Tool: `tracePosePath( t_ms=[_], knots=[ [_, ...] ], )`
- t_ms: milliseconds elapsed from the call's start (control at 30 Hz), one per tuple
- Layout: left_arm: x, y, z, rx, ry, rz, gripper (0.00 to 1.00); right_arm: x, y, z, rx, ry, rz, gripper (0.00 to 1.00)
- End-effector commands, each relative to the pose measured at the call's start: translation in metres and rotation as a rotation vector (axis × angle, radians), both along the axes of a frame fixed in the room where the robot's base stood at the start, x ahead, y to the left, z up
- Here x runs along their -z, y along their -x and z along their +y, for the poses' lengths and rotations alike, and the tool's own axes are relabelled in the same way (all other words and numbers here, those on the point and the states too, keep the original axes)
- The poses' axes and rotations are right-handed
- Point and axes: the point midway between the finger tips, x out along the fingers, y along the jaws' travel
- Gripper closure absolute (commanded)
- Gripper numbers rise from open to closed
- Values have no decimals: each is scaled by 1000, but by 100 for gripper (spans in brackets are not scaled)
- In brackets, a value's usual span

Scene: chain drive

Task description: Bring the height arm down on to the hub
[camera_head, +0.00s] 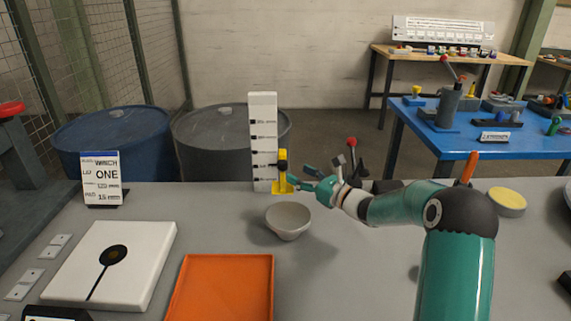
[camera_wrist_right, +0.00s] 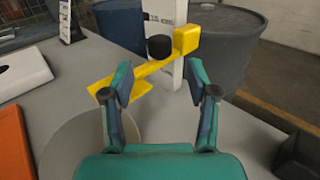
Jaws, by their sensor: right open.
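The height arm appears to be the yellow piece with a black knob (camera_head: 282,176), standing in front of a white marked column (camera_head: 263,130). In the right wrist view the yellow piece (camera_wrist_right: 187,40) looks tilted by the camera angle, with the black knob (camera_wrist_right: 160,47) on its side. My right gripper (camera_head: 300,180) is open and empty, just right of the yellow piece. In the right wrist view its fingers (camera_wrist_right: 158,90) are spread either side of the yellow stem, which shows beyond them; I cannot tell if they touch. I cannot tell which part is the hub. My left gripper is out of view.
A grey bowl (camera_head: 288,218) stands below and in front of my right gripper. An orange tray (camera_head: 222,290), a white plate with a black disc (camera_head: 70,270) and a sign (camera_head: 101,180) are to the left. A yellow-topped tin (camera_head: 508,200) is at right. The table's front middle is clear.

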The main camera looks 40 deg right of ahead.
Motion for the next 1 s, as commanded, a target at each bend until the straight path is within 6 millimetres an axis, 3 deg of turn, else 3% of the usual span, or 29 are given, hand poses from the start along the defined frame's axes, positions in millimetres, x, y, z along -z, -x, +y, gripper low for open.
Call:
tracePosePath(
  t_ms=[100,300,733,767,1000],
  knots=[
    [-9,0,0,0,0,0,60,-2,-25,4,-3,-1,0,41],
    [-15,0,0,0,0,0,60,-2,-53,8,-1,0,-2,41],
    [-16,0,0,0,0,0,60,0,-63,9,0,-1,0,41],
    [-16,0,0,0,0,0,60,0,-63,9,0,-1,0,43],
    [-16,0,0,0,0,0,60,0,-63,9,0,-1,0,83]
  ],
)
